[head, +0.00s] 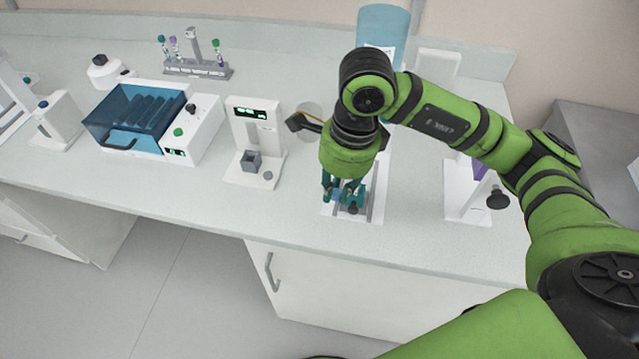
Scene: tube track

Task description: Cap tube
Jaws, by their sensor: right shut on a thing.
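My right gripper (345,190) points down at the front of the bench. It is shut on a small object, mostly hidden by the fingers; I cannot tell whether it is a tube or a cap. Below it is a small white stand (329,208) with grey rails and a dark knob-like part (352,209). A grey rack (200,71) at the back left holds a few upright tubes with coloured tops, green and purple among them. My left gripper is not in view.
A white machine with a blue clear lid (133,118) stands at left. A white device with a small display (254,140) is left of my right gripper. A blue cylinder (384,24) stands behind my arm, and a white device with a black knob (498,199) is at right.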

